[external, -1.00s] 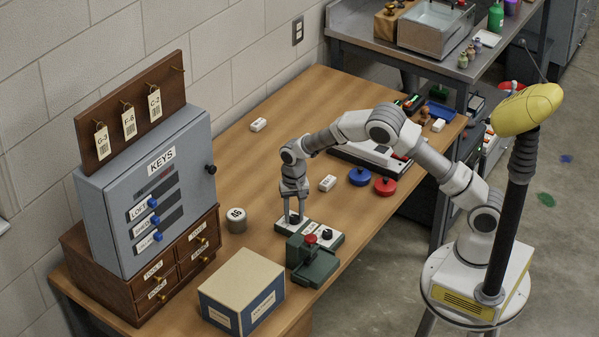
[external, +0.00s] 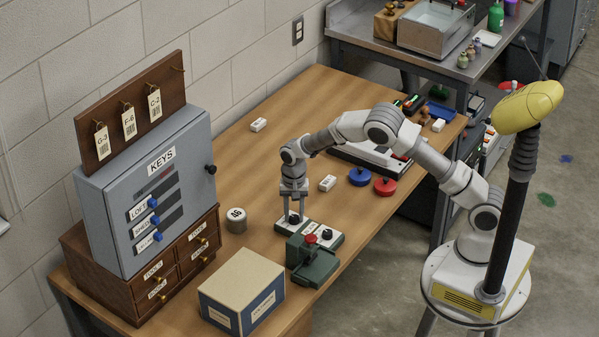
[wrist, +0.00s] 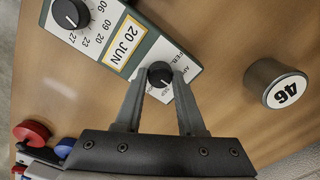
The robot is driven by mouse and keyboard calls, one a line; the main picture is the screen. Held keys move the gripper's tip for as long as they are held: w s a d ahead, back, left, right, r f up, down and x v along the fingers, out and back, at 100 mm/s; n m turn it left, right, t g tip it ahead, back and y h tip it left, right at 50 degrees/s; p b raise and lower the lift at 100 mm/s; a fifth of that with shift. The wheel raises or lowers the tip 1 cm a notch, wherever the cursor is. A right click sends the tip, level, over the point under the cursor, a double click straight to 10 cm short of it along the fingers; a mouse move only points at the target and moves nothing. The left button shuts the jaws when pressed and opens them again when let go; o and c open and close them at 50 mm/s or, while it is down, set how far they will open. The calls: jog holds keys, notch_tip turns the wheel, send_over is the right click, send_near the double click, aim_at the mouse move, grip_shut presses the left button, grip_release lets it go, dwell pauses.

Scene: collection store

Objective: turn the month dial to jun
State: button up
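The date unit (external: 334,241) is a grey-green box with a white top on the wooden desk. In the wrist view its yellow-framed window (wrist: 123,42) reads "20 JUN". The month dial (wrist: 160,75), a black round knob, sits between the fingertips of my gripper (wrist: 161,82), which appear to touch it on both sides. The month labels around it are partly hidden by the fingers. The day dial (wrist: 72,13) is a second black knob, with numbers around it. In the external view my gripper (external: 294,216) points down onto the unit.
A dark green device (external: 313,265) with a red knob stands just in front of the unit. A grey cylinder marked 46 (wrist: 276,83) stands nearby. A blue-and-cream box (external: 242,285) and the key cabinet (external: 150,190) are to the left.

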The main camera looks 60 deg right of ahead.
aim_at(295, 217)
jog(key=o, duration=0.4)
notch_tip(295, 217, up, 18)
jog(key=p, duration=0.2)
jog(key=shift+f, duration=0.25)
jog(key=s+d+r+n+t+y+p, duration=0.15)
jog(key=s+d+r+n, duration=0.3)
jog(key=s+r, duration=0.95)
jog(key=s+d+r+n+t+h+p, duration=0.1)
jog(key=s+d+n+t, duration=0.15)
jog(key=s, duration=0.75)
jog(key=s+d+r+n+t+h+p, duration=0.15)
jog(key=s+n, duration=0.25)
jog(key=s, duration=0.6)
notch_tip(295, 217, down, 29)
jog(key=y+b, duration=0.1)
jog(key=b, duration=2.9)
jog(key=shift+w+a, duration=0.2)
jog(key=shift+a, duration=0.1)
